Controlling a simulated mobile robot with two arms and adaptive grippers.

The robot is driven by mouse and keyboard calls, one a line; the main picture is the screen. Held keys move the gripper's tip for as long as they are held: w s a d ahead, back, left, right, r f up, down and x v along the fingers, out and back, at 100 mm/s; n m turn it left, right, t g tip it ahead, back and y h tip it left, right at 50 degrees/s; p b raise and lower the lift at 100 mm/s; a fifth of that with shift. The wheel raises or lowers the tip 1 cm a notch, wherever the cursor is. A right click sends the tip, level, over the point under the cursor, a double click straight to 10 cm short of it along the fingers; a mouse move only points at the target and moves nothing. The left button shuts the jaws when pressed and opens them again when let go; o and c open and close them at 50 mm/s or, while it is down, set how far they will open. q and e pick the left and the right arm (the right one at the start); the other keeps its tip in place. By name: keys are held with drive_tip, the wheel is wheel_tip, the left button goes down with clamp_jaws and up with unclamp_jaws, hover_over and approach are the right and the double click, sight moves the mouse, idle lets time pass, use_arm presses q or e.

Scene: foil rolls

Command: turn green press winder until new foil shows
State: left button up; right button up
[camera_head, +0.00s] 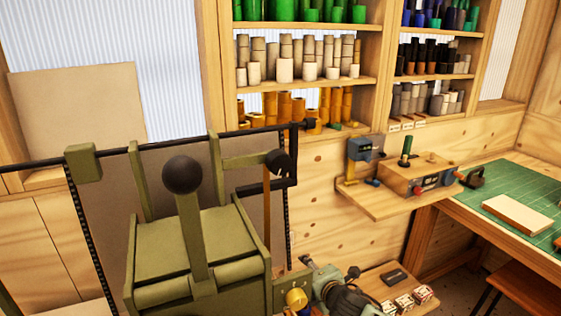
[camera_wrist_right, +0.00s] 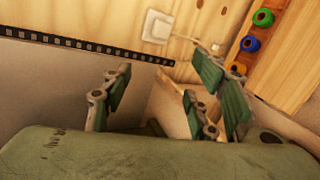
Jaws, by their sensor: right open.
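The olive-green press (camera_head: 195,245) stands at the left of the head view. Its lever with a black ball knob (camera_head: 183,175) is upright in front. A dark knob on a bracket (camera_head: 279,162) is at its upper right, and a narrow orange-brown strip (camera_head: 267,210) hangs below it. A gold round part (camera_head: 296,298) is low on the press's right side. I cannot tell which part is the winder. My right gripper (camera_head: 318,280) is beside the gold part. In the right wrist view the gripper (camera_wrist_right: 160,100) is open and empty, its green-padded fingers spread behind the green body (camera_wrist_right: 130,155).
A low wooden shelf (camera_head: 385,285) with small boxes is right of my right arm. A wall shelf (camera_head: 385,205) holds devices. A green cutting mat (camera_head: 510,195) covers the right bench. Shelves of rolls (camera_head: 300,85) are at the back.

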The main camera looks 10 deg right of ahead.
sight(281, 167)
drive_tip(key=a+r+n+t+y, duration=0.15)
drive_tip(key=r+n, duration=0.25)
drive_tip(key=r, duration=0.7)
drive_tip(key=a+r+n+t, duration=0.1)
drive_tip(key=a+r+n, duration=0.25)
drive_tip(key=r, duration=0.65)
drive_tip(key=s+a+r+n+t+y+p, duration=0.1)
drive_tip(key=s+r+n, duration=0.45)
drive_tip(key=r, duration=0.25)
drive_tip(key=s+a+r+n+t+y+p, duration=0.1)
drive_tip(key=s+r+n+y, duration=0.1)
drive_tip(key=s+r+n, duration=0.55)
drive_tip(key=w, duration=0.3)
drive_tip(key=w+a+m+p, duration=0.1)
drive_tip(key=w, duration=0.2)
drive_tip(key=w+a+r+m+p, duration=0.1)
drive_tip(key=w, duration=0.2)
drive_tip(key=shift+w+a+h, duration=0.15)
drive_tip(key=shift+a+h, duration=0.1)
drive_tip(key=shift+c, duration=0.6)
drive_tip(key=c, duration=1)
